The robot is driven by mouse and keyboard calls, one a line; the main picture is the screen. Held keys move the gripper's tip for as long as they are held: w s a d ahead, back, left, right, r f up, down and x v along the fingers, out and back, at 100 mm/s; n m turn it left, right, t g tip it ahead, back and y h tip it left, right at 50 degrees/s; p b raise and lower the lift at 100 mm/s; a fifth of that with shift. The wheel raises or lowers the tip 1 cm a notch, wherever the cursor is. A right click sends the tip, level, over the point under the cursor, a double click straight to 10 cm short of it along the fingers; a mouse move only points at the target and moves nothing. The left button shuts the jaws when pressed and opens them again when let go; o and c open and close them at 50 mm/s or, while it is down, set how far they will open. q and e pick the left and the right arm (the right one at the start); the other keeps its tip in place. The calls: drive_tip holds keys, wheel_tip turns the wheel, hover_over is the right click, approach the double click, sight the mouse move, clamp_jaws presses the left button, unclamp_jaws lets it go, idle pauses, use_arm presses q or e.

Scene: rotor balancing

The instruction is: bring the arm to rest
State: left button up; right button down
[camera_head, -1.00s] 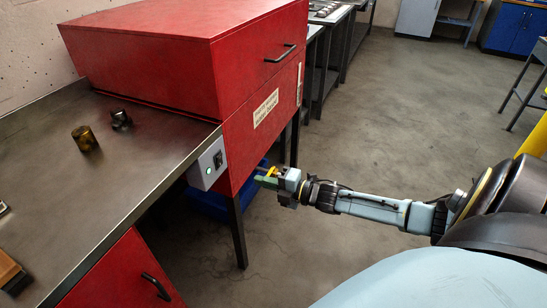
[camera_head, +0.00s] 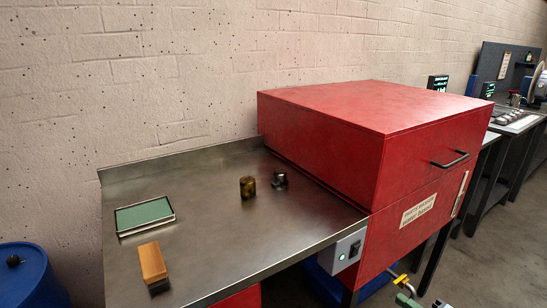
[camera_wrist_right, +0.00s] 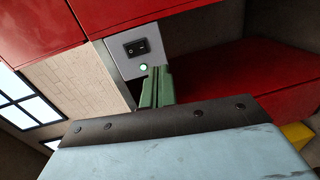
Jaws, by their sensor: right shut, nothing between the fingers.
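My right gripper (camera_head: 402,290) shows only in part at the bottom right of the head view, in front of the red cabinet and below the steel table's level. In the right wrist view its green fingers (camera_wrist_right: 157,87) are together with nothing between them. The fingertips point toward a grey switch box with a lit green lamp (camera_wrist_right: 135,47); I cannot tell the exact gap. Most of the right arm is outside the head view. My left gripper is in neither view.
The red lidded cabinet (camera_head: 340,125) stands beside the steel table (camera_head: 215,235). On the table are a brass cylinder (camera_head: 247,187), a small dark metal part (camera_head: 279,180), a green-lined tray (camera_head: 145,215) and an orange-brown block (camera_head: 152,262). A blue drum (camera_head: 32,275) stands left.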

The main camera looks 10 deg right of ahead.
drive_tip(key=s+d+f+m+g+h, duration=0.1)
drive_tip(key=s+f+m+g+h, duration=0.1)
drive_tip(key=s+f+m, duration=0.45)
drive_tip(key=s+f+m+g+h, duration=0.1)
drive_tip(key=s+f+g+h, duration=0.15)
drive_tip(key=f, duration=0.75)
drive_tip(key=s+d+f+m+g+h, duration=0.1)
drive_tip(key=s+f+m+g+h, duration=0.1)
drive_tip(key=s+f+m, duration=0.45)
drive_tip(key=s+a+f+m+g, duration=0.1)
drive_tip(key=s+a+f+g, duration=0.1)
drive_tip(key=s+f, duration=0.3)
drive_tip(key=s+a+f+m+g, duration=0.2)
drive_tip(key=s+a+f+g, duration=0.1)
drive_tip(key=s, duration=0.8)
drive_tip(key=s+a+f+m+g, duration=0.2)
drive_tip(key=s+a+f+g, duration=0.1)
drive_tip(key=s+f, duration=0.4)
drive_tip(key=shift+s+a+h, duration=0.35)
drive_tip(key=shift+s+a, duration=0.35)
drive_tip(key=shift+s, duration=0.15)
drive_tip(key=shift+f, duration=0.1)
